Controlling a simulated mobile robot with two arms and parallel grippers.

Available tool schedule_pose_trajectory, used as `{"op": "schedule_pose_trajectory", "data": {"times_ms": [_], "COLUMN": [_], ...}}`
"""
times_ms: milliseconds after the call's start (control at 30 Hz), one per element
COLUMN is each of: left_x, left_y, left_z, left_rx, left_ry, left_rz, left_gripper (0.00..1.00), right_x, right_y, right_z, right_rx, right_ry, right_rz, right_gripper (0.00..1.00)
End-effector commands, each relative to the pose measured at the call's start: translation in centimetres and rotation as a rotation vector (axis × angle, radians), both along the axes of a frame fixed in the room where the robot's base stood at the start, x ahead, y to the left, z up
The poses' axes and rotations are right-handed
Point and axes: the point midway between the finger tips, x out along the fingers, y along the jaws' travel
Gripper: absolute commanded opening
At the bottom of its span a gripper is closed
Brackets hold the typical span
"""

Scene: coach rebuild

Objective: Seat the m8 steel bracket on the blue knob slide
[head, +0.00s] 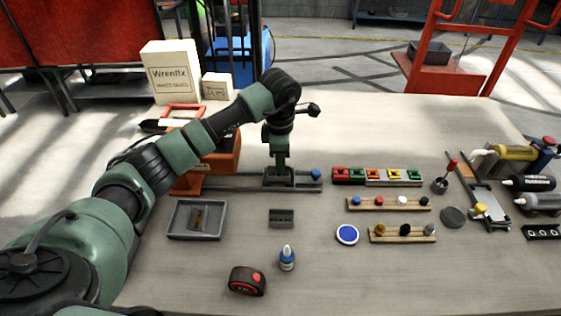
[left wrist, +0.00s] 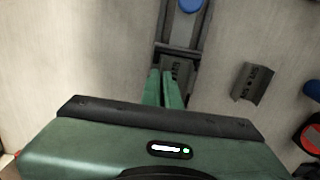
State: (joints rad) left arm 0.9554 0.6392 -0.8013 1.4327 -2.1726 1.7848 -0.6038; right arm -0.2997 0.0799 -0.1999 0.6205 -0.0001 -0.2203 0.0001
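My left gripper (head: 279,171) points straight down over the grey slide (head: 242,183), close to its blue knob (head: 315,174). In the left wrist view its two green fingers (left wrist: 162,75) are close together, with the edge of a dark grey steel bracket (left wrist: 181,70) between their tips. This bracket carries raised lettering too blurred to read and lies within the slide's width, behind the blue knob (left wrist: 190,5). Whether it is fully down cannot be told. A second grey bracket (head: 281,218), also lettered (left wrist: 252,84), lies apart on the table. My right gripper is not in view.
A grey tray (head: 176,231) holding a small brown part sits left. Coloured blocks (head: 377,175) and knob racks (head: 390,204) stand right. An orange toolbox (head: 215,160) stands behind my forearm.

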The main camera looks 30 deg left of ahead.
Motion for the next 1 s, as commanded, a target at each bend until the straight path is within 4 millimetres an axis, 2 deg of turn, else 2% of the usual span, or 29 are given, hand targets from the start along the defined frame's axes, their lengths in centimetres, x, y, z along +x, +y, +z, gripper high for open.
{"op": "schedule_pose_trajectory", "data": {"times_ms": [1000], "left_x": [0.03], "left_y": [0.07], "left_z": [-0.46], "left_rx": [0.000], "left_ry": [-0.001], "left_rz": [0.001], "left_gripper": [0.00], "right_x": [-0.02], "right_y": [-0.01], "right_z": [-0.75], "right_rx": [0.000], "right_ry": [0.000], "right_rz": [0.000], "right_gripper": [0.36]}}
